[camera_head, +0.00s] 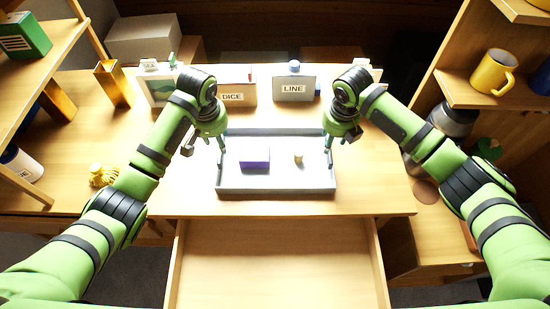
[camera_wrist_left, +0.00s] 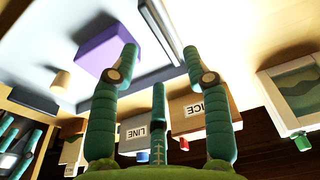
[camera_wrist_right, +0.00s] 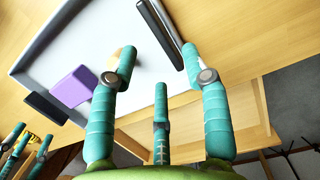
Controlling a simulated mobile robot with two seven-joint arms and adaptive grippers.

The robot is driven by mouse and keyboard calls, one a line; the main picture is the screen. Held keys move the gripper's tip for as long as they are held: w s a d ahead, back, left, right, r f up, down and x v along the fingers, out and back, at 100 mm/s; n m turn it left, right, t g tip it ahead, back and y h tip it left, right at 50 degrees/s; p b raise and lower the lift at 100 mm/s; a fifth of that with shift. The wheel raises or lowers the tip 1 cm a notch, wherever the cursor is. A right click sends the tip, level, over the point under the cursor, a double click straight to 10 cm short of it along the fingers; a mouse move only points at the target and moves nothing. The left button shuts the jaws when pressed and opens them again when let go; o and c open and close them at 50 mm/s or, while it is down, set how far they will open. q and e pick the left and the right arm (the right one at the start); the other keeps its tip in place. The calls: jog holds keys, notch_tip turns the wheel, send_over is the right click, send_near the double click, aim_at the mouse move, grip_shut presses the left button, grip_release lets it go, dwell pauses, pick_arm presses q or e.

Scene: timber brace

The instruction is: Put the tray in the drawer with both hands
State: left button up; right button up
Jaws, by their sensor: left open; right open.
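The tray (camera_head: 232,182) is pale grey with low walls and lies on the desk. It holds a purple box (camera_head: 254,158) and a small tan piece (camera_head: 298,158). My left gripper (camera_head: 221,152) is open at the tray's left side, fingers pointing down. My right gripper (camera_head: 329,152) is open at its right side. In the right wrist view a dark handle bar (camera_wrist_right: 162,32) on the tray lies ahead, between the spread fingers. The left wrist view shows a similar bar (camera_wrist_left: 157,30); contact cannot be told. The drawer (camera_head: 275,265) below is pulled out and looks empty.
Boxes labelled DICE (camera_head: 236,90) and LINE (camera_head: 294,88) stand behind the tray. A yellow mug (camera_head: 491,72) sits on the right shelf. A yellow figure (camera_head: 102,175) is at the desk's left. The desk strip (camera_head: 285,204) before the tray is clear.

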pick_arm(q)
jog(key=shift+w+f, duration=0.2)
jog(key=shift+f, duration=0.95)
jog(key=shift+w+f, duration=0.15)
jog(key=shift+f, duration=1)
jog(key=shift+w+f, duration=0.2)
jog(key=shift+f, duration=0.95)
pick_arm(e)
jog(key=shift+w+f, duration=0.2)
jog(key=shift+f, duration=0.95)
jog(key=shift+w+f, duration=0.15)
jog(key=shift+f, duration=1.05)
jog(key=shift+w+f, duration=0.2)
jog(key=shift+f, duration=0.95)
pick_arm(q)
grip_shut()
pick_arm(e)
grip_shut()
